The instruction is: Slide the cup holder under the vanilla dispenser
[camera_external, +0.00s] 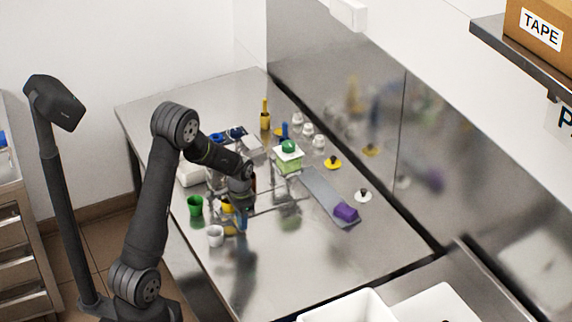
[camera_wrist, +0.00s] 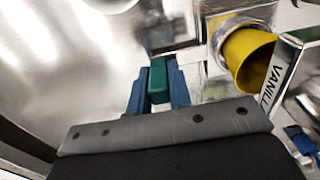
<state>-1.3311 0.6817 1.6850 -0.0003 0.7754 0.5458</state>
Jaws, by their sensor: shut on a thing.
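My gripper (camera_wrist: 158,85) points down near the table's front and has its blue fingers shut on a teal block. In the external view my gripper (camera_external: 242,222) is low over the table. The teal block (camera_wrist: 159,80) seems to be the handle of the metal cup holder (camera_wrist: 217,35); how they join is partly hidden. A yellow cup (camera_wrist: 247,58) lies in the holder's ring and shows beside my gripper in the external view (camera_external: 227,208). A plate marked VANILLA (camera_wrist: 281,72) stands right beside the cup. The dispenser's outlet is not clearly visible.
A grey board (camera_external: 322,190) with a purple block (camera_external: 346,212) lies to the right. The table's front right is clear.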

